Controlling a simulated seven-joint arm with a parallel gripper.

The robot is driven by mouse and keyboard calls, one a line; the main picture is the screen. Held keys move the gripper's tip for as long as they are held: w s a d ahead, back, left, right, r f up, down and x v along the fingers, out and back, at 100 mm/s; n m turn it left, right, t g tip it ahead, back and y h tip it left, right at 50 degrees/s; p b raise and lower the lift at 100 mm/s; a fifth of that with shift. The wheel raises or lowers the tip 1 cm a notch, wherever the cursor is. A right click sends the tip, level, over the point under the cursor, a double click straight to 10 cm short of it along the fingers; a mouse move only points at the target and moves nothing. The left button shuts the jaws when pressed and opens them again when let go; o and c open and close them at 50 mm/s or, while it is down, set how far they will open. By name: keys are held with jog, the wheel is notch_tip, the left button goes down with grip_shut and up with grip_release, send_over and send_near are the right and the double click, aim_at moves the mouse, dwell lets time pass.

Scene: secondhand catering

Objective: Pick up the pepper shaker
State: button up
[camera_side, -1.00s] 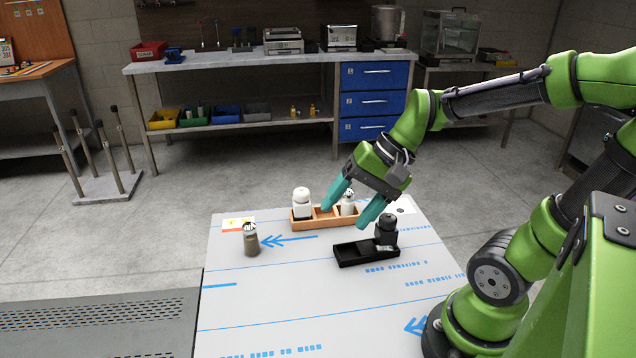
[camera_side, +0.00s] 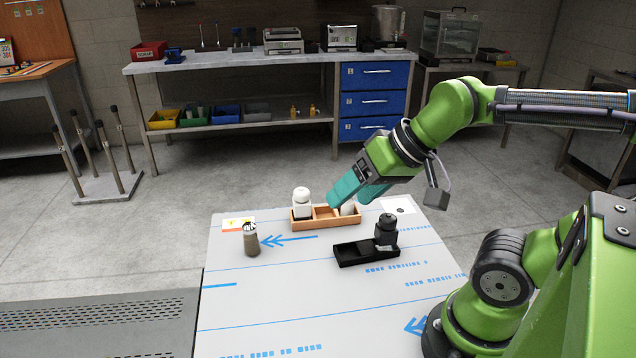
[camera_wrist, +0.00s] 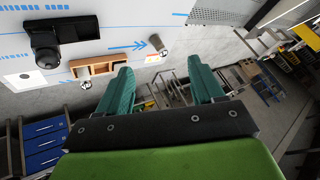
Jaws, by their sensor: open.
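A shaker with brown-grey contents and a metal-looking top (camera_side: 251,240) stands alone at the left of the table, probably the pepper shaker; it also shows in the wrist view (camera_wrist: 156,42). A white shaker (camera_side: 302,204) stands in the left compartment of a wooden caddy (camera_side: 312,225).
A black tray (camera_side: 352,256) with a dark grinder-like item (camera_side: 386,230) stands in front of the caddy, to its right. A colored card (camera_side: 238,223) lies behind the lone shaker. The table's left and front areas are clear. A workbench (camera_side: 250,63) stands behind.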

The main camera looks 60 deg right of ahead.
jog(key=shift+o, duration=0.3)
jog(key=n+g+h, duration=0.1)
jog(key=g+h, duration=0.1)
jog(key=g, duration=0.5)
send_over(248, 223)
notch_tip(248, 223, down, 5)
jog(key=f, duration=1)
jog(key=shift+s+d+f, duration=0.1)
jog(key=shift+s+f, duration=0.05)
jog(key=shift+s, duration=0.1)
jog(key=shift+w+f, duration=0.2)
jog(key=shift+f, duration=2.8)
